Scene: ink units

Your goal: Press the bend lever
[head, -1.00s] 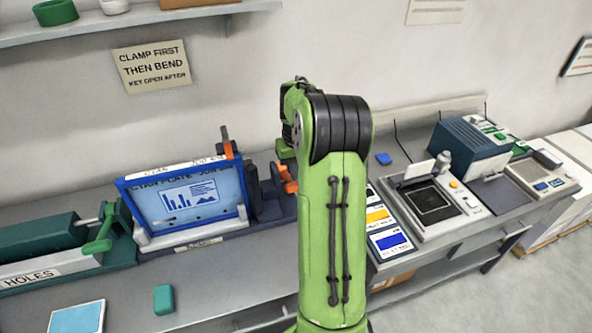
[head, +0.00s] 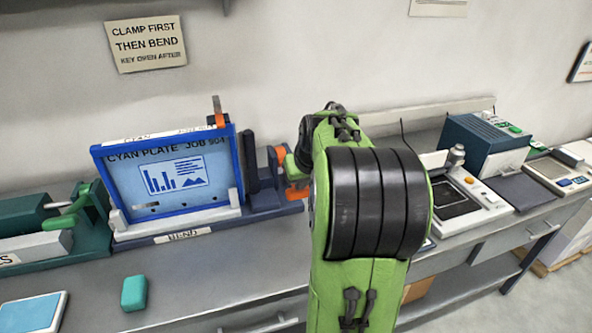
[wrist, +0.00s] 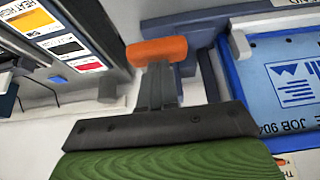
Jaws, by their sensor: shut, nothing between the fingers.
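The bend unit stands on the bench with a blue-framed cyan plate (head: 180,172) in it and a "BEND" label (head: 183,236) at its front. An orange lever handle (head: 298,193) shows at the unit's right end, partly hidden by my arm. In the wrist view the orange handle (wrist: 157,50) lies at the tips of my gripper (wrist: 156,72), which is shut and empty. I cannot tell whether the fingertips touch the handle. The plate's edge also shows in the wrist view (wrist: 290,90).
A green hole punch unit (head: 70,215) stands left of the bend unit. A teal block (head: 134,293) and a light blue pad (head: 32,312) lie in front. Other machines, including a dark teal box (head: 485,140), stand to the right. A wall sign (head: 147,44) hangs behind.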

